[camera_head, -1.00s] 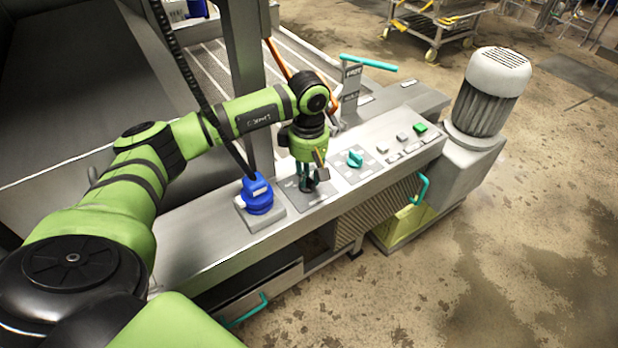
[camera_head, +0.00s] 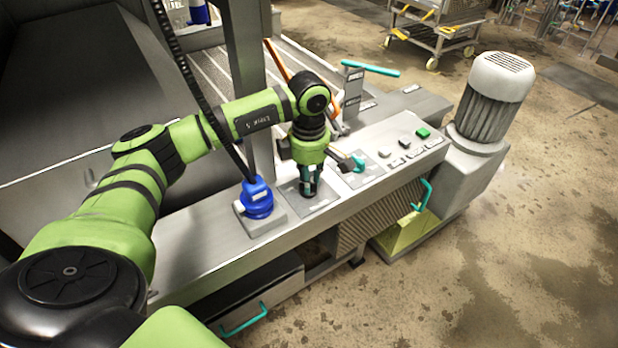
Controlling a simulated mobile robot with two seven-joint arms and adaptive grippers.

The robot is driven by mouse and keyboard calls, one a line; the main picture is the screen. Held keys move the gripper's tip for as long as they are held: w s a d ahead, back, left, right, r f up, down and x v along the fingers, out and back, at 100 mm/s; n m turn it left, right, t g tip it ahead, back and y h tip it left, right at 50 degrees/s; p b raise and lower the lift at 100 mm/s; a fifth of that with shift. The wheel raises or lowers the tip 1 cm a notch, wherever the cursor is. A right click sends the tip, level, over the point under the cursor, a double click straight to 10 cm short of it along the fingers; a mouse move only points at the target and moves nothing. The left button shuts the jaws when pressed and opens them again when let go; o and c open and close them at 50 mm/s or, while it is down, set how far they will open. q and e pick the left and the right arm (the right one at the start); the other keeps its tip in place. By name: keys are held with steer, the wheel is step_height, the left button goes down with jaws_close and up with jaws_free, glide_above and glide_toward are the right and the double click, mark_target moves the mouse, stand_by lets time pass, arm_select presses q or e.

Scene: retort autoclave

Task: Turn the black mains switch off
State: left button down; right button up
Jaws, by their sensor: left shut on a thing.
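The mains switch plate (camera_head: 326,201) lies on the sloping grey control panel, between a blue connector and a turquoise knob. My left gripper (camera_head: 309,192) points down at this plate and is shut. Its fingertips surround the place of the black mains switch, and they hide almost all of it. I cannot make out which way the switch handle points. My right gripper is not in view.
The blue connector (camera_head: 257,199) with its black cable stands left of my gripper. The turquoise knob (camera_head: 358,163) sits close on the right, with a green button (camera_head: 423,133) further along. A grey motor (camera_head: 489,95) stands at the panel's right end.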

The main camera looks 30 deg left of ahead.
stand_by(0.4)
arm_select(q)
steer(key=c, duration=1.1)
jaws_free()
step_height(320, 180, up, 12)
